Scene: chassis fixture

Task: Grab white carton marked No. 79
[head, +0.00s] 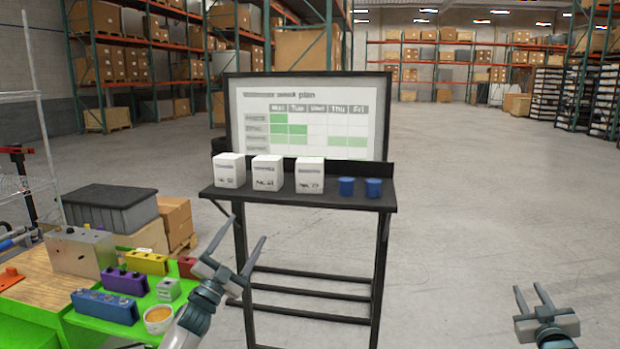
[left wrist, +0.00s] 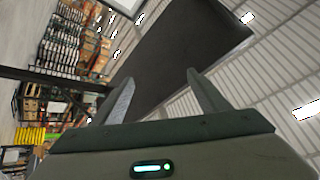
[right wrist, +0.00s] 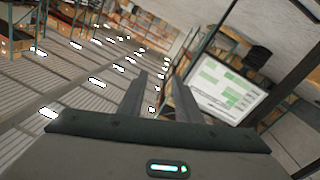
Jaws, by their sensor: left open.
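Three white cartons stand in a row on a dark shelf (head: 345,199): a left carton (head: 229,171), a middle carton (head: 267,172) and a right carton (head: 309,175). The print is small and blurred; the right carton's number starts with 7 and may be 79. My left gripper (head: 241,236) is open and empty, below and in front of the shelf. The left wrist view shows the dark shelf underside (left wrist: 190,50) past its fingers, and no carton. My right gripper (head: 529,289) is open and empty, well to the right of the shelf.
Two blue cups (head: 346,187) stand right of the cartons. A plan board (head: 310,115) rises behind the shelf. At left, a green table (head: 95,333) holds coloured blocks and a bowl (head: 158,319). Floor to the right is clear.

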